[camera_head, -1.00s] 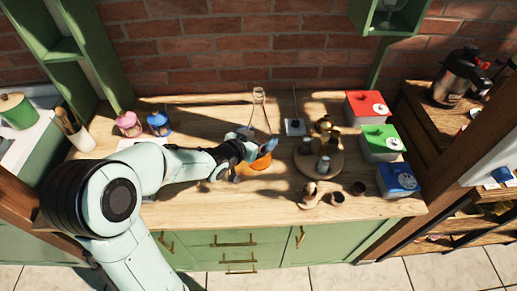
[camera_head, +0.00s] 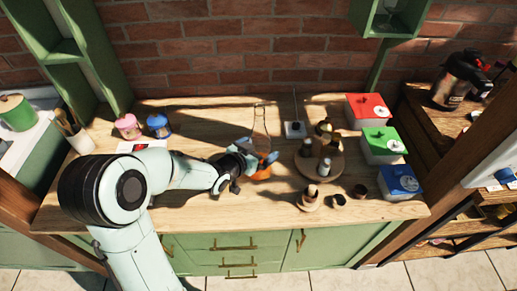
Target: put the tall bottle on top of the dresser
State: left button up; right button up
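A clear tall bottle (camera_head: 261,120) with a thin neck and an orange lower part (camera_head: 262,173) is at the middle of the green dresser's wooden top (camera_head: 215,207). My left gripper (camera_head: 262,160) is at the bottle's body, with bluish fingers on either side of it. The fingers hide part of the bottle. I cannot tell whether they press on the glass, or whether the bottle's base touches the wood. My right gripper is not in view.
A round wooden board (camera_head: 318,167) with several small containers stands right of the bottle, with small cups in front. Red (camera_head: 367,111), green (camera_head: 383,145) and blue (camera_head: 399,182) lidded boxes line the right side. Pink (camera_head: 127,126) and blue (camera_head: 159,124) jars stand back left. The front left top is clear.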

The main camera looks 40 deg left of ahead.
pick_arm(q)
jog(key=shift+w, duration=0.1)
jog(key=shift+r+p, duration=0.3)
jog(key=b+v, duration=0.1)
jog(key=v, duration=1.1)
jog(key=shift+f, duration=0.1)
